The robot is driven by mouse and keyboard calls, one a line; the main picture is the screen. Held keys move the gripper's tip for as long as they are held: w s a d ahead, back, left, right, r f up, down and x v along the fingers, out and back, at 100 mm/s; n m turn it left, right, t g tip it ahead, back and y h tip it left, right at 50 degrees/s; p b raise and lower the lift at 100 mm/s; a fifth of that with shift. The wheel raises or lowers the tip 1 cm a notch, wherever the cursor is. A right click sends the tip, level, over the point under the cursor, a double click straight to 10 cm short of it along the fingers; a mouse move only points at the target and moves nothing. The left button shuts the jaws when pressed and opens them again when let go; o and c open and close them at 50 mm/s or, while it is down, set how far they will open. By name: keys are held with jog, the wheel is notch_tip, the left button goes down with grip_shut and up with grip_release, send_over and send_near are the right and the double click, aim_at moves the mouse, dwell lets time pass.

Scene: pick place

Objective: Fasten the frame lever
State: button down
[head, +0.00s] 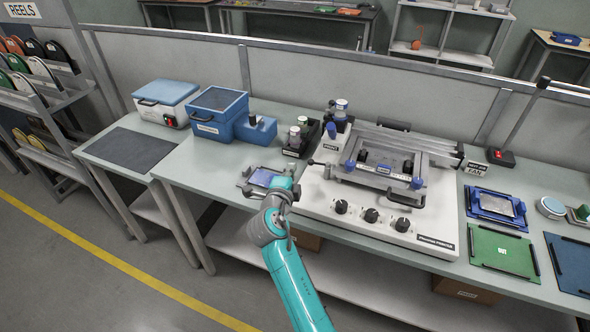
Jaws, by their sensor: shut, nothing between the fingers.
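The stencil printer (385,215) is a white machine with black knobs on its front, standing on the bench right of my arm. Its grey metal frame (385,180) lies flat on top, with blue knobs at its edges. A small lever with a dark round knob (312,162) stands at the printer's left edge; I cannot tell whether it is the frame lever or whether it is fastened. My gripper (296,190) is shut and empty at the end of my teal arm, left of the printer. My wrist hides most of it, and it appears apart from the frame.
A small holder with a blue plate (263,177) lies beside my wrist. Blue bins (217,112) and a white-and-blue box (165,101) stand to the left. A green tray (503,252) and blue tray (497,207) lie right of the printer. A low partition (300,70) runs behind.

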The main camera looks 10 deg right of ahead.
jog(key=s+a+r, duration=0.1)
jog(key=s+a, duration=0.1)
jog(key=a, duration=0.5)
jog(key=shift+s+a, duration=0.2)
jog(key=shift+s, duration=0.05)
